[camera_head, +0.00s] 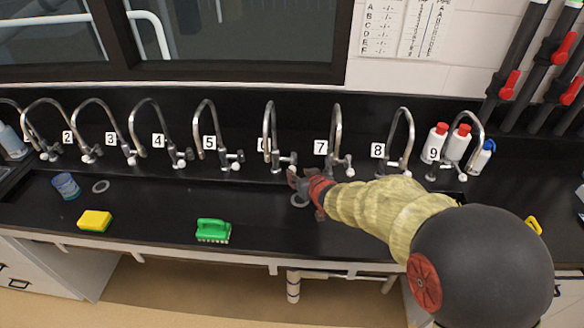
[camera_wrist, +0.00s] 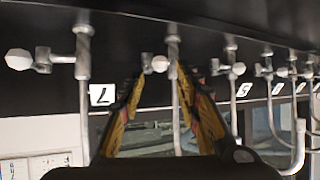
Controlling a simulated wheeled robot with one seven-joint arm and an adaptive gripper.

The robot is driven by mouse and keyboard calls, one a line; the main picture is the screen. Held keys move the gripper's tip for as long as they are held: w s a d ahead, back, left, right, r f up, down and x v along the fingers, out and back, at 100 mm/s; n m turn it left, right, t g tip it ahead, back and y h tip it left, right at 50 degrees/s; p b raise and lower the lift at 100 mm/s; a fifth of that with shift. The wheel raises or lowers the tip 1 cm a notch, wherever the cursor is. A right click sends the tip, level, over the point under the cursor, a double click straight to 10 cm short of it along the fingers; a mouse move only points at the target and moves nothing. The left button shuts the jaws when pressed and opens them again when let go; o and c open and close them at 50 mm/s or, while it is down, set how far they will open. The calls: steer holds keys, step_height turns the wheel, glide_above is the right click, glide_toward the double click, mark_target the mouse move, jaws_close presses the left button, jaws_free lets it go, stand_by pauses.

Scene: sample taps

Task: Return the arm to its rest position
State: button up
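My gripper (camera_head: 307,183) is over the black counter in the head view, just in front of and below tap 6 (camera_head: 269,125). In the wrist view, which appears upside down, the two yellow and black fingers (camera_wrist: 160,82) are spread apart with nothing held. A tap with a white handle knob (camera_wrist: 160,64) shows behind the gap between them; I cannot tell whether they touch it. My arm is stretched out from the lower right, in a pale yellow sleeve. Label 7 (camera_wrist: 102,95) is left of the fingers.
A row of numbered taps runs along the back wall. White bottles with red caps (camera_head: 437,141) stand by tap 9. A green brush (camera_head: 213,230), a yellow sponge (camera_head: 95,220) and a blue cup (camera_head: 66,186) are on the counter at left.

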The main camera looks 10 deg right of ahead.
steer(key=s+f+g, duration=0.1)
steer(key=f, duration=0.1)
steer(key=s+d+f+g, duration=0.1)
steer(key=s+f, duration=0.1)
steer(key=s+d+f+g+h, duration=0.1)
steer(key=s+f, duration=0.1)
steer(key=shift+d, duration=0.2)
steer(key=s, duration=0.2)
steer(key=s+d+g, duration=0.1)
steer(key=shift+f+h, duration=0.25)
steer(key=shift+h, duration=0.05)
steer(key=s, duration=0.2)
steer(key=s+r+g, duration=0.1)
steer(key=s, duration=0.1)
steer(key=s+r+g, duration=0.1)
steer(key=s, duration=0.2)
steer(key=shift+s+d+r+m+h, duration=0.1)
steer(key=shift+d+r+m+h, duration=0.05)
steer(key=shift+d+m+h, duration=0.2)
steer(key=s+a+r, duration=0.2)
steer(key=s+r, duration=0.7)
steer(key=s, duration=0.1)
steer(key=s+a+r+y, duration=0.1)
steer(key=s+a+r, duration=0.1)
steer(key=s+r, duration=0.7)
steer(key=shift+s+a+r, duration=0.15)
steer(key=shift+s+a, duration=0.1)
steer(key=shift+s, duration=0.6)
